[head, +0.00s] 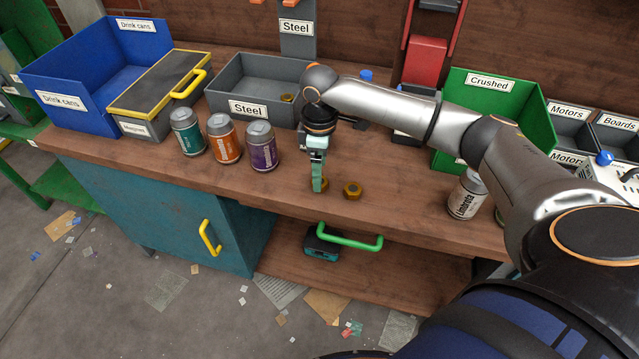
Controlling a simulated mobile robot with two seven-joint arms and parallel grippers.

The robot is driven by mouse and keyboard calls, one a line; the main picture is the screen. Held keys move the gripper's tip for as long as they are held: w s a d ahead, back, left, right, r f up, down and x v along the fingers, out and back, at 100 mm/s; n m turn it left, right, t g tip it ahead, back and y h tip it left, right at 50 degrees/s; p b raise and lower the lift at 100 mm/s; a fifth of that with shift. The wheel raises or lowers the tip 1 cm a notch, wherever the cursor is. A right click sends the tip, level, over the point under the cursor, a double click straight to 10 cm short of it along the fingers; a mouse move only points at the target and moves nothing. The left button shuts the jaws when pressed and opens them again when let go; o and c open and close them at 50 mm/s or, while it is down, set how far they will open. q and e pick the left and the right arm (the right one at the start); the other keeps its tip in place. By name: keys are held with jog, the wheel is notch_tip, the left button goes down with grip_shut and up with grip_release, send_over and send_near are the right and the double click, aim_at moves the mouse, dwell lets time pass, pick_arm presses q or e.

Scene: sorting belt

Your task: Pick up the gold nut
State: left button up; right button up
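A gold nut (352,190) lies flat on the wooden workbench (400,212) near its front edge. A second gold nut (325,185) lies just left of it, mostly hidden behind my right gripper. My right gripper (318,184) points down with its fingertips at this second nut. I see its fingers nearly edge-on, so I cannot tell whether they are open or closed around the nut. My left gripper is not in view.
A grey Steel bin (222,98) stands behind, with a gold piece (287,97) inside. Green (282,137), orange (223,142) and purple (262,150) cans stand left of my gripper. A white can (465,195) stands right. A green Crushed bin (545,115) is behind my arm.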

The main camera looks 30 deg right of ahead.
jog(key=shift+f, duration=1.6)
jog(key=shift+c, duration=0.3)
grip_shut()
